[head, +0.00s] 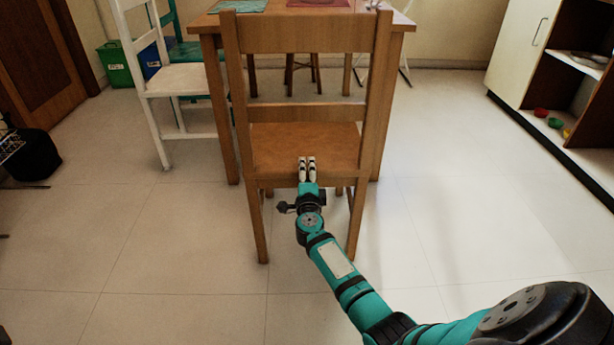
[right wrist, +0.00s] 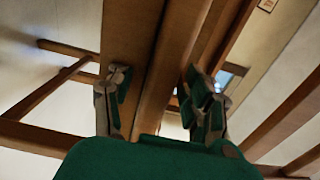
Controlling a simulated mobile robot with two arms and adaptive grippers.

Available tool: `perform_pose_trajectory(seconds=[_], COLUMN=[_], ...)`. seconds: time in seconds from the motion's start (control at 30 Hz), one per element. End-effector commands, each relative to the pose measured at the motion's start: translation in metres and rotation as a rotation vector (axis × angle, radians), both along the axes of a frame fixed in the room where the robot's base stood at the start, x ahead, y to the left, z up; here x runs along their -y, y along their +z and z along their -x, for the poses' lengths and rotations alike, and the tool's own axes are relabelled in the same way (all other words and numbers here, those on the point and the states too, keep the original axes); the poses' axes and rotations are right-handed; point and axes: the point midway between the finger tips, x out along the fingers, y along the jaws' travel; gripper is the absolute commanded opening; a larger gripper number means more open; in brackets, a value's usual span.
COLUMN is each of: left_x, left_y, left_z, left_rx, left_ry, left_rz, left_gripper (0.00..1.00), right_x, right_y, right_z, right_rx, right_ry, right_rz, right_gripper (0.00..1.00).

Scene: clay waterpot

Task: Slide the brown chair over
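The brown wooden chair (head: 316,34) stands upright in the middle of the head view, its back towards me and its seat (head: 285,148) on the table side. My right gripper (head: 307,162) reaches in below the backrest's lower slat and overlaps the seat's rear edge in the picture. In the right wrist view its two fingers (right wrist: 160,100) are apart, with brown wooden parts of the chair (right wrist: 130,40) between and beyond them. I cannot tell whether the fingers touch the wood. My left gripper is not in view.
A wooden table (head: 398,22) stands right behind the chair. A white chair (head: 185,78) is at its left, near a green bin (head: 115,65). A black object (head: 32,155) lies far left. A cabinet (head: 520,45) stands at the right.

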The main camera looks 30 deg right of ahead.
Motion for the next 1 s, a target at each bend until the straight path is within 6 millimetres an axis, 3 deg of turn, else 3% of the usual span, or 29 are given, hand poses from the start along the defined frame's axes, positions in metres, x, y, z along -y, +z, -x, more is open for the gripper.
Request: perform_pose_trajectory(seconds=[0.03, 0.37, 1.0], left_x=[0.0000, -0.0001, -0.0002], left_y=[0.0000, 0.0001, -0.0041], left_z=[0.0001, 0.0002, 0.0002], left_rx=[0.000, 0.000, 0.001], left_ry=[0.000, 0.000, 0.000], left_rz=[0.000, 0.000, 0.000], left_gripper=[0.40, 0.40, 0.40], right_x=[0.0000, -0.0002, -0.0005], right_y=[-0.0001, -0.0003, -0.0066], right_z=[0.0001, 0.0003, 0.0009], right_rx=[0.000, -0.001, -0.004], right_ry=[0.000, 0.000, 0.000], right_rz=[0.000, 0.001, -0.001], right_gripper=[0.43, 0.00, 0.00])
